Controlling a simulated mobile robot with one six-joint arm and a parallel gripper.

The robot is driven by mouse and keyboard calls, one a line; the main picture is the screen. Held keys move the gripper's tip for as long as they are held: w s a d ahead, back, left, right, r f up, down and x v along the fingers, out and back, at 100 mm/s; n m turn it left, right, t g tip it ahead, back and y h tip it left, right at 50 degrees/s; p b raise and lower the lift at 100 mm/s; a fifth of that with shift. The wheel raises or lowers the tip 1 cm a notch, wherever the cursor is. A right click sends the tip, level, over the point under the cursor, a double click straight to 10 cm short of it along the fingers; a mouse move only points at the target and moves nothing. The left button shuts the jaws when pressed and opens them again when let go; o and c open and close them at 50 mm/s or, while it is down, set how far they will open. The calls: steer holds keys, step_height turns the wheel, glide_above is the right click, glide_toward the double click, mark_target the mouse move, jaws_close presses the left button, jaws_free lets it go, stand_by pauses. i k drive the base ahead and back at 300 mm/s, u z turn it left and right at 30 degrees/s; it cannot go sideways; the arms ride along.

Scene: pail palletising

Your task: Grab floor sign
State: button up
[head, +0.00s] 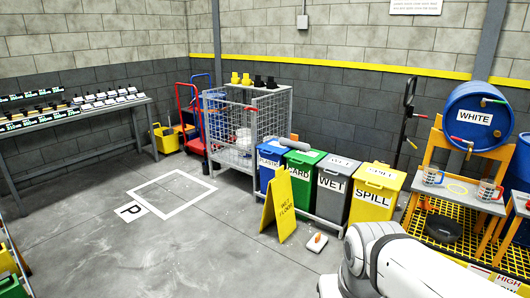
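The yellow floor sign (278,205) stands upright on the grey floor near the middle of the view, in front of the blue and green bins. White links of my own arm show at the lower right, to the right of the sign and nearer to the camera. My gripper is not in view.
A small pale object with an orange top (317,242) lies right of the sign. The grey wet bin (333,190) and yellow spill bin (373,195) stand behind. Open floor lies left, around a white marked square (170,175).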

mark_target(279, 204)
steer(key=u, duration=0.05)
steer(key=i, duration=4.05)
steer(key=u, duration=0.2)
